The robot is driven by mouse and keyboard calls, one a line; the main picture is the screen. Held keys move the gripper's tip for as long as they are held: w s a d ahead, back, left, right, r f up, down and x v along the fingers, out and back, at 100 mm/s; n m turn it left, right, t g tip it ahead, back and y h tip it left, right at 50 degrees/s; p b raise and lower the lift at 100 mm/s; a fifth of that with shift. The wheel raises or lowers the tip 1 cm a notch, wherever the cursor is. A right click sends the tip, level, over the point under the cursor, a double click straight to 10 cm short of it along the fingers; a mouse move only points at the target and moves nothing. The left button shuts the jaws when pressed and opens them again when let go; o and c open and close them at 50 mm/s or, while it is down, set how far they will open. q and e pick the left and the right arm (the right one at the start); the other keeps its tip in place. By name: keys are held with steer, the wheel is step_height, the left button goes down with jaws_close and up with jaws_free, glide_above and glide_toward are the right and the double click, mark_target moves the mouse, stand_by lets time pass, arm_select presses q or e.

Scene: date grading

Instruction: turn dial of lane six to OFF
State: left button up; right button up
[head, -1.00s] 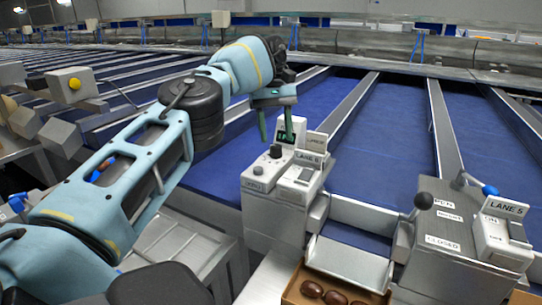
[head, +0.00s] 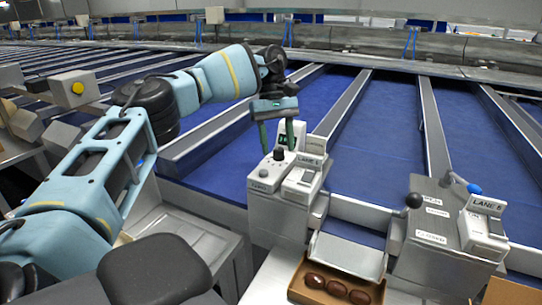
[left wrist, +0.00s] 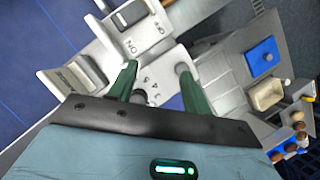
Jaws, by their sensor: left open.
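The control box labelled as a lane (head: 282,205) stands at the centre of the head view; its lane number is hard to read now. A black dial knob (head: 278,154) sits on its top, beside a white switch unit (head: 303,180). My left gripper (head: 278,149) points down over the box, open, with its fingers to either side of the knob in the picture; contact cannot be told. In the left wrist view the gripper (left wrist: 157,66) straddles a pale panel (left wrist: 153,88) with small marks, and a rocker switch (left wrist: 131,14) shows beyond. My right gripper is not in view.
A second lane box (head: 445,238) with a black ball lever (head: 414,200) and a blue knob (head: 474,189) stands at the right. A cardboard box (head: 300,291) holding three dates is in front. Blue conveyor lanes (head: 385,125) run behind, with metal dividers.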

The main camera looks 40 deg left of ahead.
arm_select(q)
steer(key=s+d+p, duration=0.1)
steer(key=s+d, duration=0.5)
steer(key=s, duration=0.1)
steer(key=shift+s+d+r, duration=0.25)
steer(key=shift+s+r, duration=0.1)
steer(key=shift+r, duration=0.1)
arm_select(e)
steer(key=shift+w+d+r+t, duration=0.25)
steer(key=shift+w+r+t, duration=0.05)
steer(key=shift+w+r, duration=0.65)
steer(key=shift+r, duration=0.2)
